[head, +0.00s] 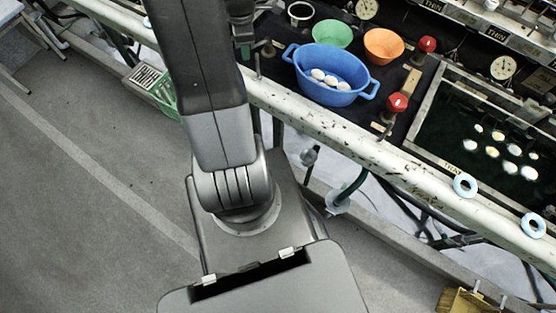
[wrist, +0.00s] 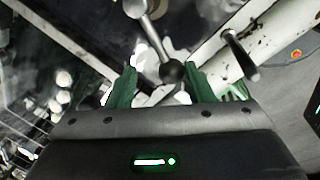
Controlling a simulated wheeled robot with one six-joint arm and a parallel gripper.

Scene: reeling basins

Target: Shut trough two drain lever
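My gripper (wrist: 161,70) shows in the wrist view with its two green fingers spread apart. A metal lever with a dark ball end (wrist: 172,72) reaches down from the top of that view. Its ball appears between the fingertips, nearer the right finger; I cannot tell whether they touch. No label shows which trough this lever belongs to. In the head view my arm runs up past the top edge and my gripper cannot be made out. A trough (head: 436,100) with dark water and several white cocoons lies at the right of that view.
A long worn white rail (head: 400,168) crosses the head view along the bench front, with pale blue rings (head: 465,185) on it. A blue basin (head: 345,97) holds cocoons beside red knobs (head: 397,103). A green basket (head: 165,95) stands left. Floor at left (head: 80,200) is mostly clear.

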